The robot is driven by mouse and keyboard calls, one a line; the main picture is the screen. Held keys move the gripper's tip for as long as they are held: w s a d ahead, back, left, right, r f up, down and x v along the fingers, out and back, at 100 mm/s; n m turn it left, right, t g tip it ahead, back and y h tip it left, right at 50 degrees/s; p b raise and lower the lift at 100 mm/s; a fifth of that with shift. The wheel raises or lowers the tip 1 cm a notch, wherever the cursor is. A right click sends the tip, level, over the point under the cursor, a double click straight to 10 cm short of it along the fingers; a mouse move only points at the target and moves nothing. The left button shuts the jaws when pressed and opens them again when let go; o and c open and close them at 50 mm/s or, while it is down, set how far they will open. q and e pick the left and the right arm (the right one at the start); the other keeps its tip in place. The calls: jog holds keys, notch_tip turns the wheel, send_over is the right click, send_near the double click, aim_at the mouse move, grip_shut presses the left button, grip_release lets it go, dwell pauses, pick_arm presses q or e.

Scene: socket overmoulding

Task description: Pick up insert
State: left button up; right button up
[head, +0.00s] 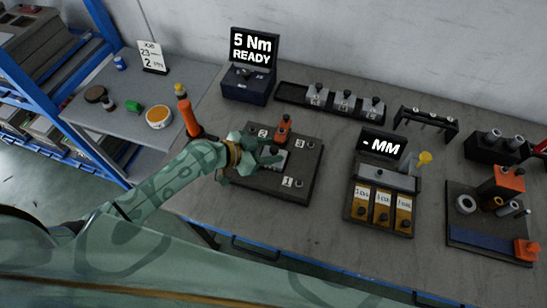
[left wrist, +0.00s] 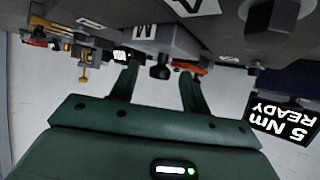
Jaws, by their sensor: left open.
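My left gripper (head: 262,160) is over the dark numbered plate (head: 305,172), near its middle; its jaws are open. A light grey block (head: 276,158), which looks like an insert, sits on the plate at the fingers. In the left wrist view, a grey block marked M (left wrist: 168,40) with a black knob lies just beyond and between the open fingertips (left wrist: 157,80). Contact with it cannot be made out. Several grey inserts (head: 345,100) with black knobs stand in a black tray at the back. My right gripper is not in view.
An orange-handled part (head: 283,128) stands on the plate's back edge. An orange bottle (head: 190,117) is left of the plate, close to my forearm. A screen reading 5 Nm READY (head: 254,46) is behind. A station marked MM (head: 383,148) stands to the right, with bare bench between.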

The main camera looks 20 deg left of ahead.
pick_arm(q)
grip_shut()
jog(key=shift+r, duration=0.1)
dwell(1.2)
